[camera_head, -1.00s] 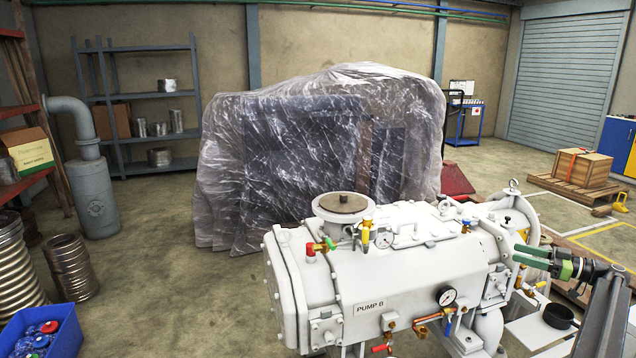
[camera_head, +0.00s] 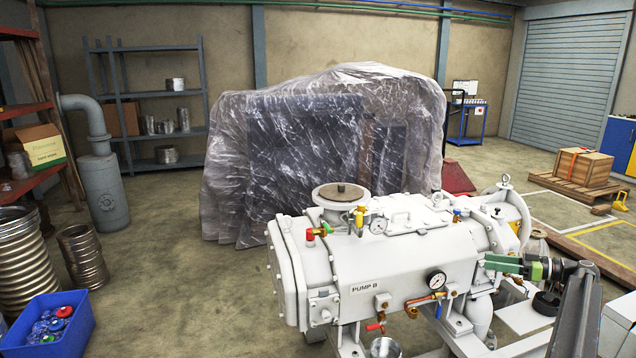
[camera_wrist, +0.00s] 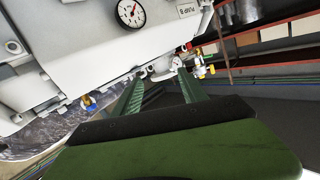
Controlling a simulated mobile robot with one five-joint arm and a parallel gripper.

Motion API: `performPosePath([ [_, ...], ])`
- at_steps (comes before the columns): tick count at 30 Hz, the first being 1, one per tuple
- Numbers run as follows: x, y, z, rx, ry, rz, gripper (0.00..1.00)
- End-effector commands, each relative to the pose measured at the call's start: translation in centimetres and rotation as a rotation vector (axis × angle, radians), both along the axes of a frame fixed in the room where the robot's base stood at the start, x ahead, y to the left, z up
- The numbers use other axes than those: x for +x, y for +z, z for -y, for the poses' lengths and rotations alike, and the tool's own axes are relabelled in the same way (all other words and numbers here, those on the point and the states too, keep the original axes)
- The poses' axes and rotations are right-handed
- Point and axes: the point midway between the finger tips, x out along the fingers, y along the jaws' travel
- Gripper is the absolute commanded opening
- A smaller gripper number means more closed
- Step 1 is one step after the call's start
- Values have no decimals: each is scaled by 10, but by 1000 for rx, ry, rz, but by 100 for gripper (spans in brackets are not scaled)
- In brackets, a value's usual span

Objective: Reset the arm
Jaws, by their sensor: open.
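My gripper (camera_head: 488,262), with green fingers on a dark arm, is at the right end of the white vacuum pump (camera_head: 345,265) marked PUMP B. The fingers overlap the pump's right side in the head view; I cannot tell whether they touch it. In the wrist view, the two green fingers (camera_wrist: 160,80) stand apart with nothing held between them. The pump body (camera_wrist: 70,40) fills the upper left there, with its gauge (camera_wrist: 130,12) at the top. Small valves with yellow handles (camera_wrist: 203,65) lie beyond the fingertips.
A blue bin (camera_head: 72,342) with red and blue caps stands at the lower left beside metal hose coils (camera_head: 25,255). A plastic-covered machine (camera_head: 300,160) stands behind the pump. A crate on a pallet (camera_head: 583,165) is at the right.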

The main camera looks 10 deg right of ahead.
Motion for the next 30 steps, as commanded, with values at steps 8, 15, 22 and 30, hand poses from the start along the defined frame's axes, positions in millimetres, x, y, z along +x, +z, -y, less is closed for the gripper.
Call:
performPosePath([
  [8, 31, -44, -122, -9, 62, -295, 50],
  [15, 26, -117, -309, -131, 63, -771, 50],
  [22, -39, -179, -458, -396, -126, -1159, 50],
  [30, -112, -203, -530, -658, -439, -1271, 50],
])
